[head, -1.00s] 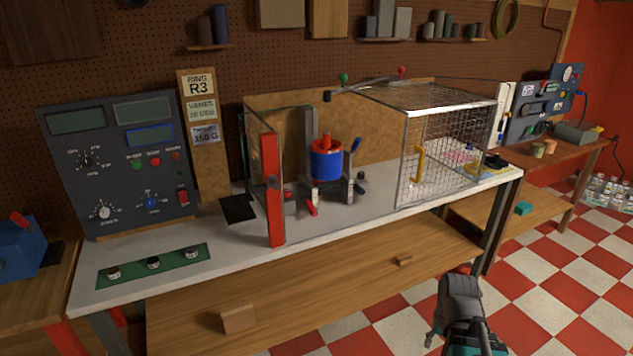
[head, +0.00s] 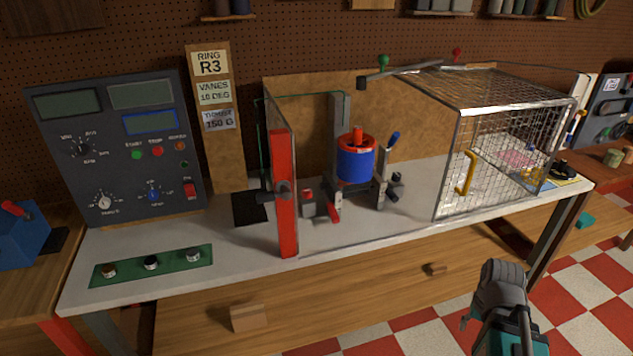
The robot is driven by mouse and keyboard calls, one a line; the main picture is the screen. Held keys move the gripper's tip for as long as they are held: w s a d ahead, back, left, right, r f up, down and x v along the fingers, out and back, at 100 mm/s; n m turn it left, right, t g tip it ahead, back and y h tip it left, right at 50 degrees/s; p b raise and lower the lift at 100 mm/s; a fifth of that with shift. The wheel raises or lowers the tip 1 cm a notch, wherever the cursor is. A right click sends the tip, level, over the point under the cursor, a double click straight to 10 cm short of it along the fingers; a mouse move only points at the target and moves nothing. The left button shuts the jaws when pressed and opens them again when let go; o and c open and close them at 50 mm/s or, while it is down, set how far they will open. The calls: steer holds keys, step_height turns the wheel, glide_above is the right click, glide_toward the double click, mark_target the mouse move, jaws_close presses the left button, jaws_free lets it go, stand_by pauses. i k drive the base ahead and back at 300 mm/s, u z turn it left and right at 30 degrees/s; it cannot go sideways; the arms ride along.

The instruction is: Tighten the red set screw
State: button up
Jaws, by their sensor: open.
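A blue cylinder with a red top (head: 356,160) is held upright in a dark stand on the white workbench, behind a red upright post. A small red part (head: 333,212) shows low at the foot of the stand, and a red-topped grey block (head: 308,202) sits beside it. I cannot tell which red part is the set screw. My gripper is at the lower right, in front of the bench and apart from everything on it. Its dark grey end (head: 499,287) looks empty; its fingertips are hard to make out.
A wire mesh cage with a yellow handle (head: 465,173) stands on the bench right of the stand. A control panel (head: 115,150) stands at the left, with a green strip of knobs (head: 150,264) in front. The bench's front middle (head: 370,232) is clear.

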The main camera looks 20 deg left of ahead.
mark_target(306, 193)
steer(key=u, duration=0.25)
steer(key=i, duration=0.75)
steer(key=u, duration=0.45)
steer(key=k, duration=0.9)
steer(key=u, duration=0.15)
steer(key=i, duration=0.8)
